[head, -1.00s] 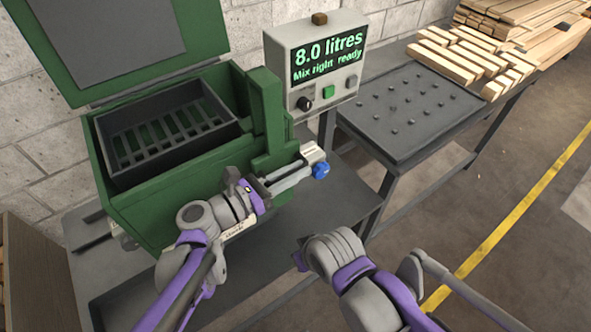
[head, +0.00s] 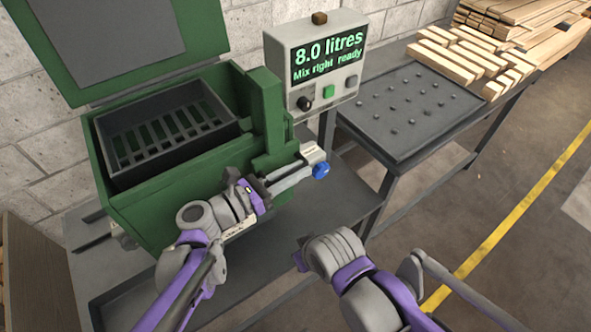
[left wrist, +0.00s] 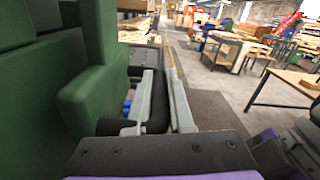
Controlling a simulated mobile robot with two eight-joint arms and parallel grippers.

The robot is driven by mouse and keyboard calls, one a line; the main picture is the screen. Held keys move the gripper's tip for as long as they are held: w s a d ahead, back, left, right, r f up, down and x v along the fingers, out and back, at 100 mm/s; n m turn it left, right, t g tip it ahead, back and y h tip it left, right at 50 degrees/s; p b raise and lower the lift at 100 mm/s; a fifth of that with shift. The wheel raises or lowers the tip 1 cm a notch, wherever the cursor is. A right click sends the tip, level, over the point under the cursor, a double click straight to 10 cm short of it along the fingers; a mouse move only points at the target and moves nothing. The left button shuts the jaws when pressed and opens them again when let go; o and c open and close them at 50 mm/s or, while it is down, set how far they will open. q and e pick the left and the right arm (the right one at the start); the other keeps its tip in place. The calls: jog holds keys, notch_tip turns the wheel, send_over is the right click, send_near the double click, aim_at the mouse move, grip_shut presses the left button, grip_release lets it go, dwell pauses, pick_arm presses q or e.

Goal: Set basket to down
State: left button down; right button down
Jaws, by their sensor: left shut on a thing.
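The basket (head: 150,157) is a dark, slotted rectangular tray inside the open green tank (head: 150,205), with its rim near the tank's top edge. My left gripper (head: 278,183) is at the tank's front right corner, beside a pale lever-like part with a blue knob (head: 320,170). In the left wrist view my left gripper (left wrist: 160,105) has its fingers closed around a dark bar (left wrist: 156,100), with blue just left of it. What the bar joins is hidden. My right gripper (head: 300,258) is in front of the bench, apart from the tank; its fingers are mostly hidden by the hand.
The tank's lid (head: 115,40) stands raised. To the right is a grey studded table (head: 405,115) with timber strips (head: 470,55) behind. The floor by the yellow line (head: 510,215) is clear.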

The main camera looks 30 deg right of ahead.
pick_arm(q)
notch_tip(320, 180, down, 13)
jog(key=b, duration=0.9)
jog(key=shift+f+b, duration=0.2)
jog(key=shift+b, duration=0.1)
jog(key=c, duration=0.8)
grip_release()
jog(key=a, duration=1)
jog(key=shift+s+a, duration=0.4)
jog(key=shift+s, duration=0.05)
